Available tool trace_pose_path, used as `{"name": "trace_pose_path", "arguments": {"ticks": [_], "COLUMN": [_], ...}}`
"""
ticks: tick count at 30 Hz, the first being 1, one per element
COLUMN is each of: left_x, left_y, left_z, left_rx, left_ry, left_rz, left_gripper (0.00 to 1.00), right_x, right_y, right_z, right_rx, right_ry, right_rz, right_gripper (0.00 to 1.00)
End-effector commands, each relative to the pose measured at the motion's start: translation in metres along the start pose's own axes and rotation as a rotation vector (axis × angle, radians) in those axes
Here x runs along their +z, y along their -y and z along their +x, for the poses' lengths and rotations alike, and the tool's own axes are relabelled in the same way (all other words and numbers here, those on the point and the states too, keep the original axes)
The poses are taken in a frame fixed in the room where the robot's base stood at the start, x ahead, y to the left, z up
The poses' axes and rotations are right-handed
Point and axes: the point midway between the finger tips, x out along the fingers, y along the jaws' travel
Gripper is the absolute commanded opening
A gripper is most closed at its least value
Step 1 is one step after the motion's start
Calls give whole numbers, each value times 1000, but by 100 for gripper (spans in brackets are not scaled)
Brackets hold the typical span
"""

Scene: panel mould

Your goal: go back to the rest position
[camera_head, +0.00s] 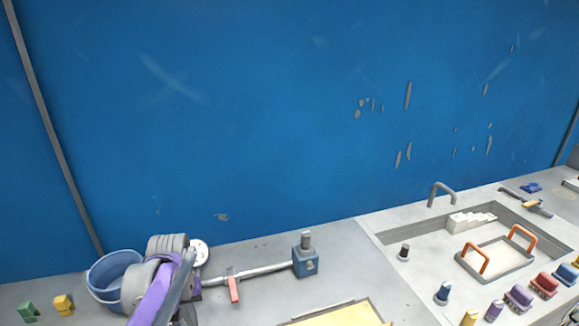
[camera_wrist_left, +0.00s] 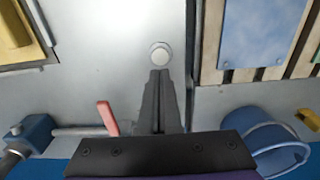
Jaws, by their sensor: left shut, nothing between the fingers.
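My left gripper (camera_wrist_left: 160,75) shows in the left wrist view with its dark fingers together and nothing between them. Its tips point at a round pale knob (camera_wrist_left: 160,54) on the grey worktop; I cannot tell whether they touch it. In the head view my left arm, grey and purple, comes in at the bottom left, in front of part of the blue bucket; its fingertips cannot be made out there. My right arm and gripper show in neither view.
The blue bucket (camera_head: 108,280) stands beside my left arm. A pipe with a red lever (camera_head: 233,289) runs to a blue block (camera_head: 306,263). A yellow-filled tray (camera_head: 340,316) lies at the front. A sink (camera_head: 400,236) and several brushes are at right. A blue wall rises behind.

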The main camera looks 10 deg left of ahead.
Motion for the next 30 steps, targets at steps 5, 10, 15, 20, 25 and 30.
{"name": "trace_pose_path", "arguments": {"ticks": [5,10,15,20,25,30], "left_x": [23,70,118,158,183,191], "left_y": [-13,-34,-48,-56,-59,-60], "left_z": [-5,-8,-2,10,23,28], "left_rx": [9,30,59,87,110,118], "left_ry": [-48,-151,-264,-361,-432,-459], "left_rz": [56,172,293,396,468,493], "left_gripper": [0,0,0,0,0,0], "right_x": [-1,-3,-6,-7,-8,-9], "right_y": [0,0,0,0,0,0], "right_z": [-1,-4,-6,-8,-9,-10], "right_rx": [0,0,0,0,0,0], "right_ry": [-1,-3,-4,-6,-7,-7], "right_rz": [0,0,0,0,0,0], "right_gripper": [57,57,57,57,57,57]}}
